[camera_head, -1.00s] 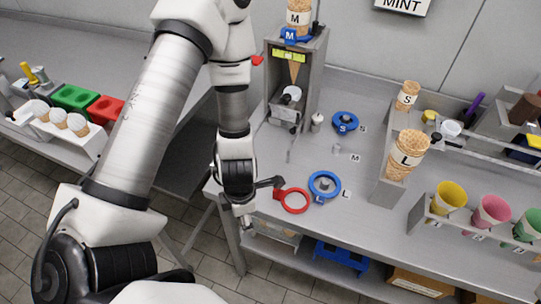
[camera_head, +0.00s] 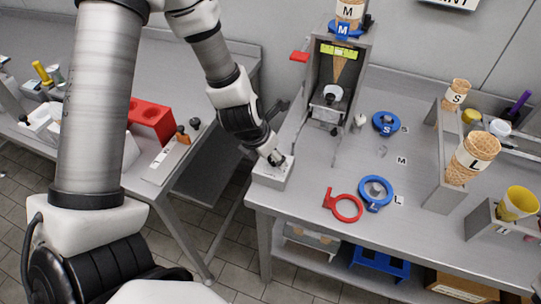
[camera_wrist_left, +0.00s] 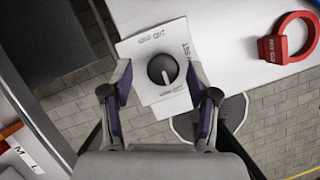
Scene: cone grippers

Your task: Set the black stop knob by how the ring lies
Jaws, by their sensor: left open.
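The black stop knob (camera_wrist_left: 162,69) is round with a white pointer line and sits on a pale box (camera_wrist_left: 150,50) with small printed marks, too small to read. Its line points down and slightly right in the wrist view. My left gripper (camera_wrist_left: 158,96) is open, its fingers at either side of the knob and apart from it. In the head view the left gripper (camera_head: 272,152) is over the box (camera_head: 272,174) at the table's left edge and mostly hides the knob. The red ring (camera_head: 349,217) lies flat, its tab toward the upper left; the tab (camera_wrist_left: 272,49) has unreadable print.
A blue L ring (camera_head: 364,191) lies right of the red ring, and a blue S ring (camera_head: 386,123) farther back. A grey stand (camera_head: 322,110) holds a cone in a blue M ring (camera_head: 343,28). A rack holds cones (camera_head: 474,158). A gap separates the two tables.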

